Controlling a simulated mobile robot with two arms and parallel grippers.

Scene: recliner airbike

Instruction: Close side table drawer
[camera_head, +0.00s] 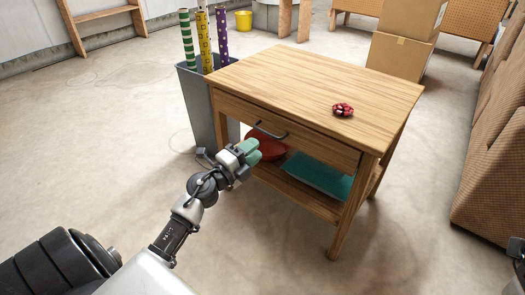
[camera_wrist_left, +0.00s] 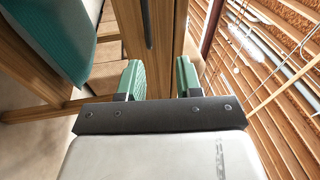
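The wooden side table (camera_head: 300,85) stands in the middle of the head view. Its drawer front (camera_head: 325,150), with a dark bar handle (camera_head: 268,131), sits under the tabletop and looks nearly flush; I cannot tell if a small gap is left. My left gripper (camera_head: 253,151) is in front of the drawer, just below the handle in the picture. In the left wrist view its two green fingers (camera_wrist_left: 158,80) are apart with nothing between them, and wooden panels and the handle (camera_wrist_left: 148,22) show beyond. Contact with the drawer cannot be told.
A red bow (camera_head: 343,110) lies on the tabletop. A red item (camera_head: 268,147) and a teal item (camera_head: 318,175) lie on the lower shelf. A grey bin (camera_head: 196,105) with wrapping rolls stands left of the table. A brown sofa (camera_head: 492,150) is at right. The floor in front is clear.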

